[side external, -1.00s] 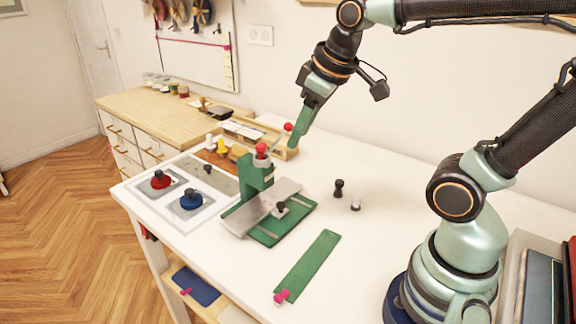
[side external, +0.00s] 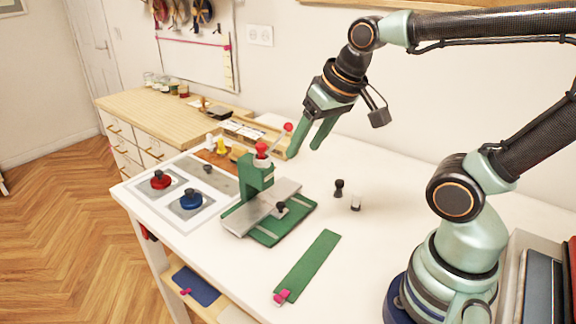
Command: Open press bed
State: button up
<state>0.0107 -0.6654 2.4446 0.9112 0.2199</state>
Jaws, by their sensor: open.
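A green press (side external: 257,178) stands on the white table, with a red knob (side external: 262,149) on top. Its flat grey metal bed (side external: 285,193) carries a small black knob (side external: 281,207) and lies over a green base plate (side external: 268,234). A lever with a red ball end (side external: 288,127) rises behind the press. My gripper (side external: 307,151) is above the table, up and to the right of the press, pointing down. Its two green fingers are apart with nothing between them. It appears clear of the press, though the left fingertip overlaps the area near the lever in the picture.
A green strip with a pink knob (side external: 306,268) lies at the front of the white table (side external: 400,200). Small black and white pegs (side external: 339,188) stand right of the press. The table's right middle is clear.

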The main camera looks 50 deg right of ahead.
jog(key=w+d+f+m+g, duration=0.25)
jog(key=w+m, duration=0.35)
jog(key=m, duration=0.8)
jog(key=m+g, duration=0.3)
jog(key=m, duration=1.2)
send_over(281, 204)
notch_tip(281, 204, down, 8)
jog(key=r, duration=0.1)
notch_tip(281, 204, down, 12)
jog(key=shift+w+r, duration=0.1)
jog(key=shift+r, duration=0.05)
grip_shut()
jog(key=shift+r, duration=0.1)
